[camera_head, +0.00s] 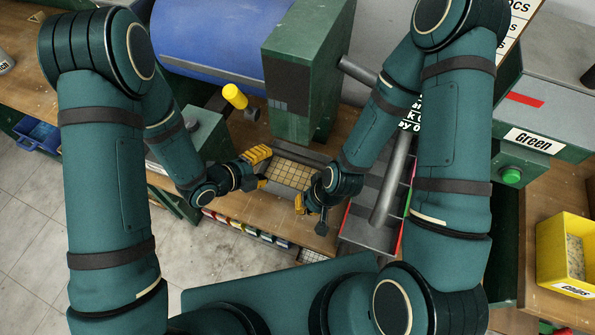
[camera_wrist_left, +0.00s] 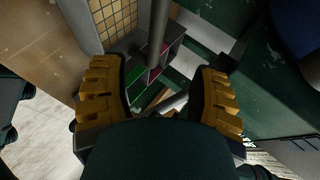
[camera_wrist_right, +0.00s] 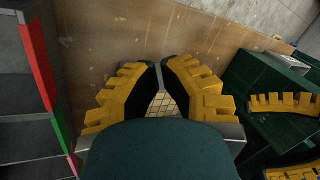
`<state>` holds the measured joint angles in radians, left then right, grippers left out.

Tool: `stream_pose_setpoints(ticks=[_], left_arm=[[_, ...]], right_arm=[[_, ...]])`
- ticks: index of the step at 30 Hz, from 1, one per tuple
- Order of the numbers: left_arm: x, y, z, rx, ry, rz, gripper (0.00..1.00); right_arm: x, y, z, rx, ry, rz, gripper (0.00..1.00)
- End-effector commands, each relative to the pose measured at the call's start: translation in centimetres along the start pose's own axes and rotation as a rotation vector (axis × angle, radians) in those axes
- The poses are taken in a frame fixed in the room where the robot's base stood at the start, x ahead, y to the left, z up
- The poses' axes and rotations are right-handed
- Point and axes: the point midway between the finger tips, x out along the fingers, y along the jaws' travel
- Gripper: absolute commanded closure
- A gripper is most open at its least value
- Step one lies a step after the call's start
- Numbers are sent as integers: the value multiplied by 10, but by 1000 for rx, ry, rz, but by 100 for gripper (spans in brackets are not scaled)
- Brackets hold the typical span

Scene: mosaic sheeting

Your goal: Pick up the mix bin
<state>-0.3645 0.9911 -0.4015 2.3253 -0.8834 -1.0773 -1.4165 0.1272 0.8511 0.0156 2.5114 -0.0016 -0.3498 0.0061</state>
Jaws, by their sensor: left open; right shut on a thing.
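No bin in view carries a label that I can read as mix. A grey divided bin (camera_head: 365,228) with red and green edge strips stands under a grey pipe, right of my right gripper. My right gripper (camera_head: 310,207) is shut on a thin grey piece (camera_wrist_right: 160,78) that shows between its fingertips; I cannot tell what it belongs to. My left gripper (camera_head: 262,168) is open and empty at the left end of a tan tile grid (camera_head: 290,174). In the left wrist view, the compartments (camera_wrist_left: 152,72) show beyond its open fingers.
A dark green machine (camera_head: 302,70) and a blue drum (camera_head: 215,40) stand behind the grippers. A yellow-capped lever (camera_head: 234,96) sticks up near my left arm. Bare wooden bench (camera_wrist_right: 110,30) lies before the right gripper.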

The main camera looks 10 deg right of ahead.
Motion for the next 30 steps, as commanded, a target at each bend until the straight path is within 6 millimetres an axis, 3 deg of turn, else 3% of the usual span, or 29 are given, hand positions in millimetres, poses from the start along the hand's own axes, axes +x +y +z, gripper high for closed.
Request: stream_pose_setpoints(ticks=[9, 17, 24, 30], left_arm=[[59, 2, 0, -2, 1, 2, 39], [78, 2, -1, -4, 0, 1, 39], [111, 6, -1, -3, 1, 2, 39], [127, 5, -1, -3, 1, 1, 39]], right_arm=[[6, 2, 2, -1, -4, 0, 100], [8, 3, 2, -1, -3, 0, 100], [13, 5, 1, -2, 0, 0, 100], [15, 6, 1, -2, 1, 0, 100]])
